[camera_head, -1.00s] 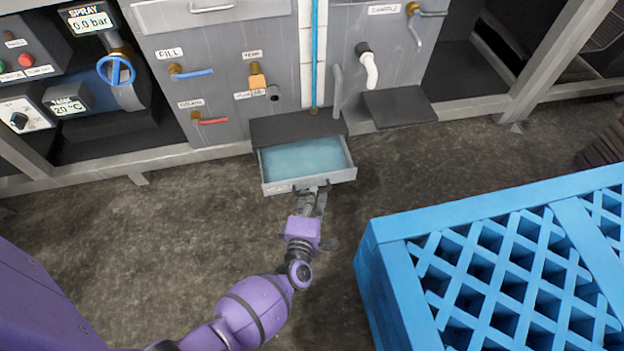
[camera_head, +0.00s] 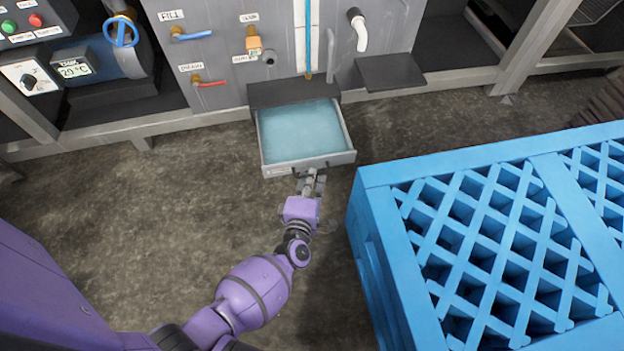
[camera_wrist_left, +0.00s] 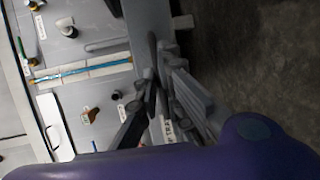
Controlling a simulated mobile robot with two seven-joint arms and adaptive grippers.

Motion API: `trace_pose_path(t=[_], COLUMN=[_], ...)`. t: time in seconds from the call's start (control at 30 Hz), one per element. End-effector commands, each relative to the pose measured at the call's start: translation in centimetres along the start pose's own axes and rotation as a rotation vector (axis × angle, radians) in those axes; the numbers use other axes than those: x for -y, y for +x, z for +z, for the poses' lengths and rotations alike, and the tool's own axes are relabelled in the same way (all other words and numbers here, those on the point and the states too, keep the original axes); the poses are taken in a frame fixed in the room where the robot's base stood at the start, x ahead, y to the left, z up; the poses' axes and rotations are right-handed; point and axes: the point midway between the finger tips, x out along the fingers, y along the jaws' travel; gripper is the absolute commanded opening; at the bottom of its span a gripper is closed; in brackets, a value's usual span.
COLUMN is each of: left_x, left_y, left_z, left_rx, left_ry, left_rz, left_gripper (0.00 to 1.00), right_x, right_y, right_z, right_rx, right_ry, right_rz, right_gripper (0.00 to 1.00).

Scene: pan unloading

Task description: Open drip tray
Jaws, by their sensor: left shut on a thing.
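The drip tray (camera_head: 268,160) is a grey drawer at the foot of the machine, pulled out toward me, with light blue liquid in it. Its housing (camera_head: 292,91) is dark grey. My left gripper (camera_head: 311,176) is at the middle of the tray's front and shut on its handle. In the left wrist view the gripper's fingers (camera_wrist_left: 160,85) close around the dark handle, and a label on the tray front shows partly between them. My right gripper is not in view.
A large blue crate (camera_head: 370,178) stands close on the right of my left arm. The machine panel (camera_head: 215,50) has a blue lever (camera_head: 192,35), a red lever (camera_head: 209,84) and a white spout (camera_head: 358,30). A dark shelf (camera_head: 390,72) juts out on the right. Bare floor (camera_head: 150,220) lies to the left.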

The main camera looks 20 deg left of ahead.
Motion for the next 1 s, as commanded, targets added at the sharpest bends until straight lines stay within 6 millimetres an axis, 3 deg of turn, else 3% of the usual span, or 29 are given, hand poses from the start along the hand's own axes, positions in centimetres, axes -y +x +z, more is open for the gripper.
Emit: trace_pose_path(t=[0.3, 0.33, 0.47, 1.0], left_x=[-0.26, -0.26, -0.22, -0.04], left_y=[0.12, 0.12, 0.10, -0.05], left_z=[0.04, 0.04, 0.04, 0.03], left_rx=[-0.001, -0.001, -0.001, -0.001], left_ry=[-0.005, -0.005, -0.004, -0.001], left_rz=[0.005, 0.005, 0.004, 0.001], left_gripper=[0.00, 0.10, 0.26, 0.26], right_x=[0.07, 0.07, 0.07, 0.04], right_y=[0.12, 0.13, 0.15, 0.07], right_z=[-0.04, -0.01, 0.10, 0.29], right_rx=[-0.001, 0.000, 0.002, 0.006], right_ry=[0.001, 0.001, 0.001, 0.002], right_rz=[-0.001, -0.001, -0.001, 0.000], right_gripper=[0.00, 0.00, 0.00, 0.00])
